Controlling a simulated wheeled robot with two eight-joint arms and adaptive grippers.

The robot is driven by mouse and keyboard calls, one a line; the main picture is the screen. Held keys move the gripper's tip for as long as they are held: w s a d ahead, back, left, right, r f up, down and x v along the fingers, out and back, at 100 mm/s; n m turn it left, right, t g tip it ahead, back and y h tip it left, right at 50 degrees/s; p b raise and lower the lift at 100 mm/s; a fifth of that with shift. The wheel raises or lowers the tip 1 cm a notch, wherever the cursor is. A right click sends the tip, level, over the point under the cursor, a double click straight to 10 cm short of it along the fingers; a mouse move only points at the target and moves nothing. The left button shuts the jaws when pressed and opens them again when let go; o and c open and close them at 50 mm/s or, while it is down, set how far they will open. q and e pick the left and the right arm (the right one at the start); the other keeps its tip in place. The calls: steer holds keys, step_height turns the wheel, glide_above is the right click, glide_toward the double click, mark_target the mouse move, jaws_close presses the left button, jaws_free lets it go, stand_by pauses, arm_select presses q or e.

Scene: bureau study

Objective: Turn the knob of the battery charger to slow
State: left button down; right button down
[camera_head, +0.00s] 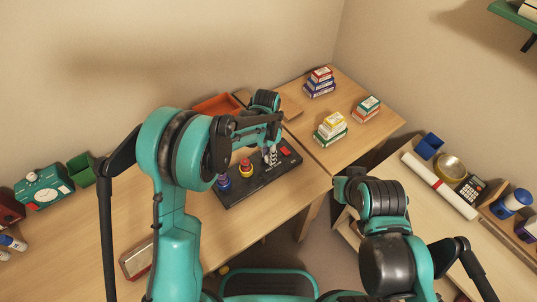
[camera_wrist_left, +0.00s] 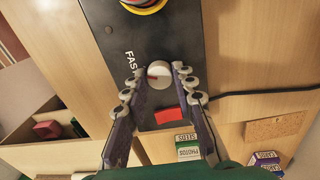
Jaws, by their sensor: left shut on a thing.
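The battery charger is a long dark panel (camera_head: 243,195) on the desk, and it also fills the middle of the left wrist view (camera_wrist_left: 170,35). Its knob (camera_wrist_left: 159,74) is round and pale with a red mark pointing left in that view. White lettering "FAST" is printed up and left of the knob. No "slow" label can be read. My left gripper (camera_head: 271,157) reaches down over the panel. Its fingers (camera_wrist_left: 159,78) are shut on the knob, one on each side. My right arm is at lower right, with its gripper fingers hidden.
A red-and-yellow round part (camera_head: 246,169) and a blue one (camera_head: 224,183) stand on the panel, left of the gripper. A red patch (camera_wrist_left: 166,115) is near the knob. A black cable (camera_wrist_left: 260,92) runs off right. Stacked small boxes (camera_head: 330,128) stand beyond.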

mark_target(267, 157)
arm_select(q)
steer(key=n, duration=1)
steer(key=shift+s, duration=0.1)
steer(key=shift+n, duration=0.3)
stand_by(0.3)
steer(key=c, duration=1.2)
jaws_free()
steer(key=r, duration=1.2)
steer(key=shift+a, duration=0.3)
